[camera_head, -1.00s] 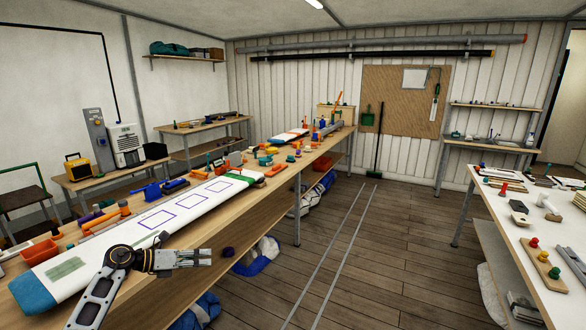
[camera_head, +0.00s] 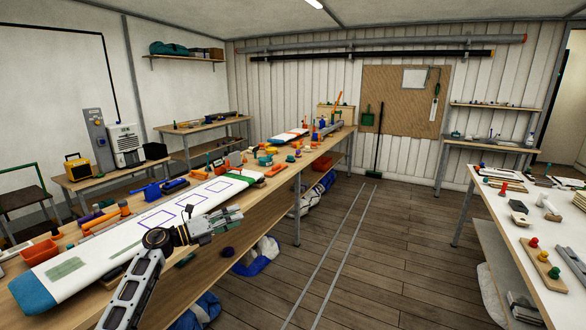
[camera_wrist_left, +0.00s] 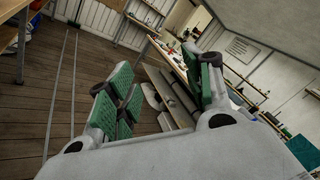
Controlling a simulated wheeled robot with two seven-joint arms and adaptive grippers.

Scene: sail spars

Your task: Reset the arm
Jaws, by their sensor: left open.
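My left arm comes in from the lower left in the head view. Its gripper (camera_head: 232,216) is raised over the front edge of the long wooden bench (camera_head: 250,222), beside the white sail spar with blue and green bands (camera_head: 110,248). The left wrist view shows the two green-padded fingers (camera_wrist_left: 160,98) spread apart with nothing between them. Floor and room show past them. My right gripper is not in view.
Tools and orange and blue parts lie along the bench behind the spar. A white-topped table (camera_head: 510,238) with small pieces stands at the right. Open wooden floor (camera_head: 385,260) lies between. Blue and white bags (camera_head: 258,258) sit under the bench.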

